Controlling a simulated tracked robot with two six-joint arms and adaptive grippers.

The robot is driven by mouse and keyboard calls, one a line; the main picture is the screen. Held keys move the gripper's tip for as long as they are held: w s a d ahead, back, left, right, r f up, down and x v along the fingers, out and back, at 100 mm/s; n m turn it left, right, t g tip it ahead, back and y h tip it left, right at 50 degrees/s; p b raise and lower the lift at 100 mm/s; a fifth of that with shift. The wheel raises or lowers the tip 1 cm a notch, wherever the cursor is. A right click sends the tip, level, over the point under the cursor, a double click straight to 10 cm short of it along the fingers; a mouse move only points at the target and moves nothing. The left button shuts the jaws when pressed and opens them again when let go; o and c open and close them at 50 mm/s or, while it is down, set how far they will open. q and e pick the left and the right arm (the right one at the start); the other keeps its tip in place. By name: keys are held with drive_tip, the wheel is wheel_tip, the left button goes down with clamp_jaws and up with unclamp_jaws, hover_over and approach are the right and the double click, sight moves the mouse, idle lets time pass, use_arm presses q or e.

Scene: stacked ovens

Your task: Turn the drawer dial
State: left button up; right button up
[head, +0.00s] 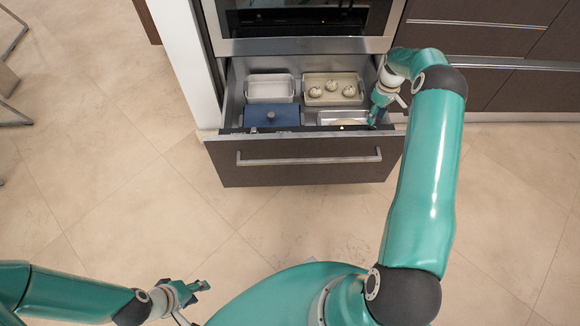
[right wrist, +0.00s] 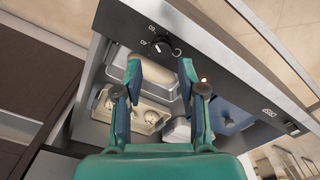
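The drawer (head: 310,160) is pulled out below an oven. In the right wrist view, a black round dial (right wrist: 160,46) sits on the dark control strip along the drawer's front wall, with small white marks around it. My right gripper (right wrist: 160,74) is open, its two teal fingers apart just short of the dial, with nothing between them. In the head view, my right gripper (head: 377,116) is at the drawer's front right corner and hides the dial. My left gripper (head: 198,290) is low over the floor, far from the drawer; its finger opening is unclear.
In the drawer are a white dish (head: 270,88), a tray (head: 333,88) with several round pieces, a blue box (head: 271,116) and a metal pan (head: 345,118). Another black knob (right wrist: 292,129) is at the strip's other end. The floor in front is clear.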

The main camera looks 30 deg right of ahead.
wheel_tip(320, 180, up, 12)
drive_tip(key=p, duration=0.1)
drive_tip(key=w+a+n, duration=0.1)
drive_tip(key=w+a, duration=0.3)
drive_tip(key=a, duration=0.1)
drive_tip(key=s+a+f+n+y, duration=0.1)
drive_tip(key=a+f, duration=0.4)
drive_tip(key=a, duration=0.4)
drive_tip(key=s+a+f+n+g+y+b, duration=0.1)
drive_tip(key=a+f, duration=0.3)
drive_tip(key=a, duration=0.6)
drive_tip(key=s+a+f+n+g+y, duration=0.1)
drive_tip(key=a+f, duration=0.4)
drive_tip(key=a, duration=0.5)
drive_tip(key=shift+s+f+b, duration=0.3)
drive_tip(key=shift+s, duration=0.3)
